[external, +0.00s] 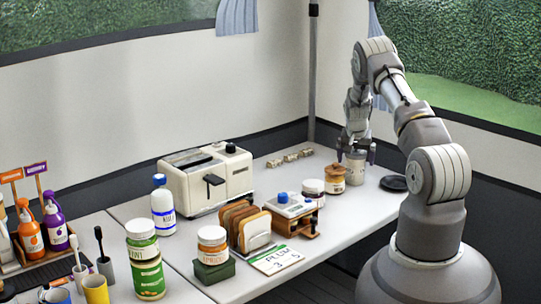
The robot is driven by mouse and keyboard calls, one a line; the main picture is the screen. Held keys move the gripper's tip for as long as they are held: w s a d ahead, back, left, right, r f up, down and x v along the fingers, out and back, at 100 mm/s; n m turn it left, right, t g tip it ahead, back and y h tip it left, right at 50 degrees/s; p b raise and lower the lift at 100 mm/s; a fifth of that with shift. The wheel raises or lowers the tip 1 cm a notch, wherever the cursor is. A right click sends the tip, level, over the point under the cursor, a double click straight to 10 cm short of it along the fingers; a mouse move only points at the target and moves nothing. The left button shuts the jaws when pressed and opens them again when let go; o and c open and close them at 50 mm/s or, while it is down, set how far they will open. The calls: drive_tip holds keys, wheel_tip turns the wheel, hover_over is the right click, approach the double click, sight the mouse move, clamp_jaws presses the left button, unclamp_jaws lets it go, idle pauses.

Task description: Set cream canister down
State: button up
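The cream canister (355,172) is a small pale cylinder at the far right part of the white table, by the back corner. It looks upright and its base appears at or very near the tabletop; any small gap is too small to tell. My gripper (356,156) points down over it, with one finger on each side. Whether the fingers touch the canister is too small to tell. The canister's top is partly hidden by my gripper.
A black disc (393,183) lies right of the canister. A brown-topped jar (335,180) and a dark-lidded jar (312,193) stand close on its left. Small blocks (290,157) lie behind. A toaster (207,180) and bread rack (246,228) stand further left.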

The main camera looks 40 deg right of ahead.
drive_tip(key=p+v, duration=0.3)
drive_tip(key=v, duration=0.9)
drive_tip(key=shift+r+p, duration=0.2)
drive_tip(key=shift+p, duration=0.2)
drive_tip(key=shift+w, duration=0.15)
